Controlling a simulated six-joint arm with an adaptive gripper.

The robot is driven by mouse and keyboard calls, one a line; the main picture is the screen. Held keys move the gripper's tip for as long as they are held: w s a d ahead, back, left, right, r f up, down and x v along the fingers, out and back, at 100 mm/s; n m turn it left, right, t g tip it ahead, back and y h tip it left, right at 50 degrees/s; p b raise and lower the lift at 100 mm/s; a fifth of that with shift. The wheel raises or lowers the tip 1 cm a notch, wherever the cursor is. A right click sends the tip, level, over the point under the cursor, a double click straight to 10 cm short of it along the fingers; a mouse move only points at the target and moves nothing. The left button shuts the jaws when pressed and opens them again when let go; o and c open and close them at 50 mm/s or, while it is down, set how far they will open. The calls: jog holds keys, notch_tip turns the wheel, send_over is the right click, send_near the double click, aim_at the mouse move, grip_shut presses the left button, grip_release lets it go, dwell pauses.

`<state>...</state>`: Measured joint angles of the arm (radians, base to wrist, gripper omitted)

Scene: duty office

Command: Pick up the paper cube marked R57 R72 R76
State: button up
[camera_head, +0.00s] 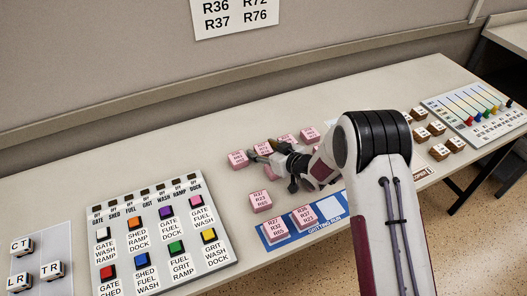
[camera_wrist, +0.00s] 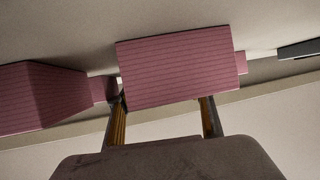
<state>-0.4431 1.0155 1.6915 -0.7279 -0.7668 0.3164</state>
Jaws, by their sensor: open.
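Several pink paper cubes stand in a row on the table; the leftmost cube (camera_head: 238,157) is just left of my gripper (camera_head: 263,158) in the head view. Another cube (camera_head: 262,148) is right behind the fingers, partly hidden. Another pink cube (camera_head: 260,201) stands nearer the front, marked R37 R23 R65. I cannot read R57 R72 R76 on any cube. In the wrist view a lined pink cube face (camera_wrist: 180,65) fills the space ahead of my open fingers (camera_wrist: 162,110). I cannot tell whether they touch it. A second pink cube (camera_wrist: 40,97) is to its left.
A blue tray (camera_head: 330,224) at the front edge holds two pink cubes. A button panel (camera_head: 158,262) is at the left, with white blocks (camera_head: 50,271) beside it. Brown blocks (camera_head: 437,128) and a slider panel (camera_head: 457,107) are at the right. The table's left back is clear.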

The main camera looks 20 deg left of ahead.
aim_at(264, 148)
jog(key=c, duration=1.1)
jog(key=shift+r, duration=0.15)
jog(key=shift+r, duration=4.9)
